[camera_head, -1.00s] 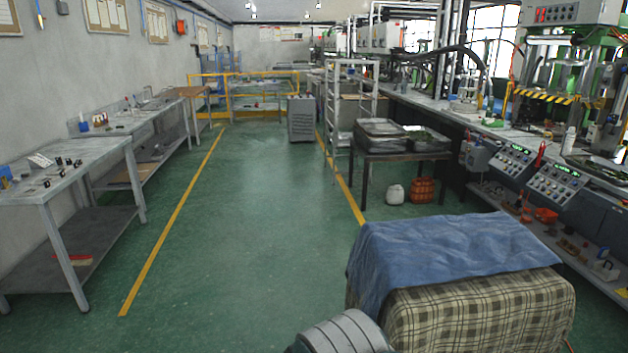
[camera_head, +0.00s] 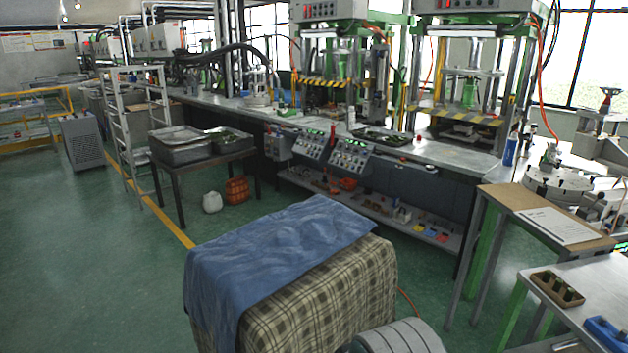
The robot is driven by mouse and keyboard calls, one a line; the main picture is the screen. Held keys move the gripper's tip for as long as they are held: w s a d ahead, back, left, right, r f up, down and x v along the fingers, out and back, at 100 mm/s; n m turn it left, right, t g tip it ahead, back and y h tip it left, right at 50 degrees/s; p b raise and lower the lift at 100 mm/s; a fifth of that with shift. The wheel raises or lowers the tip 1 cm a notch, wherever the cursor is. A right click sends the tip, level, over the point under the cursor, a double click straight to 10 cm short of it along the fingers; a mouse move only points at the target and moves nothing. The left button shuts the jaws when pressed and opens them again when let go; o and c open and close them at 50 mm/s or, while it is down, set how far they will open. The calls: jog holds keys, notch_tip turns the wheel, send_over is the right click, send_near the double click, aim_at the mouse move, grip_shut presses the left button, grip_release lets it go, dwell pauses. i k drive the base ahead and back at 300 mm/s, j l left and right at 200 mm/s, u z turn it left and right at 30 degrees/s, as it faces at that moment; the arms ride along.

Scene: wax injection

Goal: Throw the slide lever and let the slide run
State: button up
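My gripper is not in view. I cannot pick out a slide lever for certain. Two green-framed presses stand along the back bench: the left press (camera_head: 335,65) and the right press (camera_head: 470,75), each with a yellow-black striped bar. Control boxes (camera_head: 350,158) with buttons and green displays sit at the bench's front edge. At the far right is a round metal machine table (camera_head: 558,183) with fittings on it. Small details on these machines are too small to tell.
A block under a checked cloth (camera_head: 345,295) and blue sheet (camera_head: 280,240) stands close in front. A wooden-topped table (camera_head: 515,200) and a pale bench (camera_head: 565,275) with a small wooden rack (camera_head: 557,290) stand at right. Green floor (camera_head: 90,270) is clear at left.

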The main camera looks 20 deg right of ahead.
aim_at(602, 195)
jog(key=z, duration=0.45)
jog(key=l+z, duration=0.1)
jog(key=z, duration=0.3)
jog(key=i+z, duration=0.1)
jog(key=z, duration=0.35)
jog(key=l+z, duration=0.1)
jog(key=z, duration=0.75)
jog(key=i+j+u, duration=0.1)
jog(key=i+u, duration=0.4)
jog(key=i+z, duration=0.15)
jog(key=i, duration=0.35)
jog(key=i+j+z, duration=0.2)
jog(key=i, duration=0.3)
jog(key=i+z, duration=0.15)
jog(key=i, duration=0.35)
